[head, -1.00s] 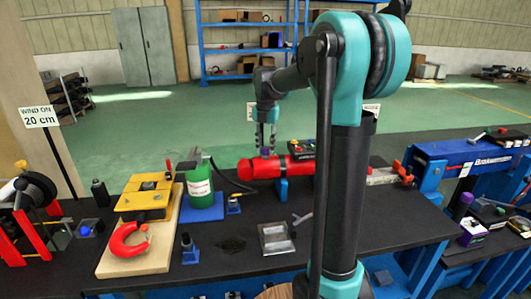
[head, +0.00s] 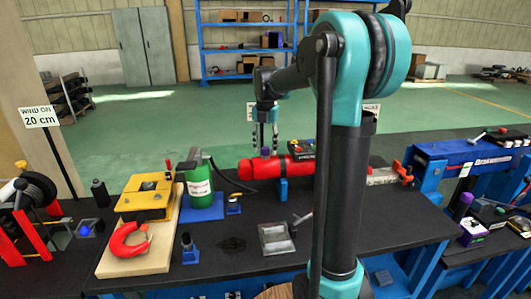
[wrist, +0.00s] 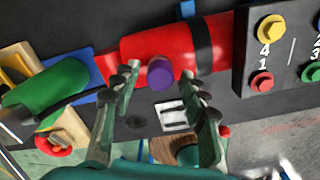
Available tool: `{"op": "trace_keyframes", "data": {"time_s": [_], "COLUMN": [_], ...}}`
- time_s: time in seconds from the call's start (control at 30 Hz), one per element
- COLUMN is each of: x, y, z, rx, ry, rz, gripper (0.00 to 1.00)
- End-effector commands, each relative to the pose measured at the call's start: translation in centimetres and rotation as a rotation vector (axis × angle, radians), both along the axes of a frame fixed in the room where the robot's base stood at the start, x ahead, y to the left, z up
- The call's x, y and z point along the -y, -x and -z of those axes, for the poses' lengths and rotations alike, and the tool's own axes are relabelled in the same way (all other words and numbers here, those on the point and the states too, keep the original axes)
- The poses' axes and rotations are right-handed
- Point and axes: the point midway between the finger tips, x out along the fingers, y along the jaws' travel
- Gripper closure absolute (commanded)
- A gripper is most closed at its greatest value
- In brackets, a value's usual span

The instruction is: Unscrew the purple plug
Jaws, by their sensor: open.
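The purple plug (wrist: 160,74) sits on the red cylinder (wrist: 152,48) and shows as a round purple top in the wrist view. In the head view the plug (head: 265,152) is a small purple spot on top of the red cylinder (head: 258,168), which lies on its side in a blue support. My gripper (wrist: 165,84) is open, with one finger on each side of the plug and visible gaps to it in the wrist view. In the head view my gripper (head: 264,146) points down at the plug. Whether a finger touches it cannot be seen.
A box with coloured buttons (wrist: 276,50) stands close to the cylinder's right side in the wrist view. A clear tray (head: 276,238) lies in front on the dark bench.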

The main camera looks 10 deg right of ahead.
Motion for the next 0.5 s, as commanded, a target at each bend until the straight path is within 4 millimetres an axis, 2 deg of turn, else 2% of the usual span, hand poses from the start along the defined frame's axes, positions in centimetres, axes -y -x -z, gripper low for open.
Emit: {"op": "trace_keyframes", "data": {"time_s": [0.13,0.33,0.5], "x": [0.00,0.00,0.00], "y": [0.00,0.00,0.00], "z": [0.00,0.00,0.00], "rx": [0.000,0.000,0.000], "ry": [0.000,0.000,0.000], "rz": [0.099,0.343,0.445], "gripper": [0.56,0.56,0.56]}}
